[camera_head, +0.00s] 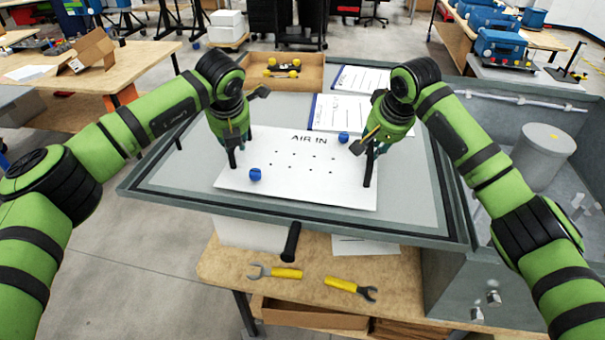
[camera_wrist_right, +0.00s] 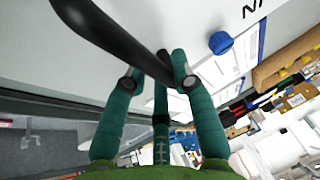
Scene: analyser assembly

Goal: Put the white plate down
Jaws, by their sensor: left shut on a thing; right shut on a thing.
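The white plate (camera_head: 290,183) lies flat over the grey cabinet panel (camera_head: 190,187); I cannot tell whether it touches. It bears the words AIR IN, rows of small holes and two blue knobs (camera_head: 255,174). My left gripper (camera_head: 232,152) is shut on the black handle at the plate's left side. My right gripper (camera_head: 370,153) is shut on the black handle (camera_head: 368,172) at its right side. In the right wrist view the fingers of my right gripper (camera_wrist_right: 155,75) close around the dark handle (camera_wrist_right: 110,35), with the white plate (camera_wrist_right: 185,20) behind.
Paper sheets (camera_head: 345,112) and a wooden tray (camera_head: 283,78) are behind the plate. Two yellow-handled wrenches (camera_head: 287,273) lie on the wooden bench (camera_head: 225,266) in front. An open grey cabinet with a cylinder (camera_head: 541,155) is at right.

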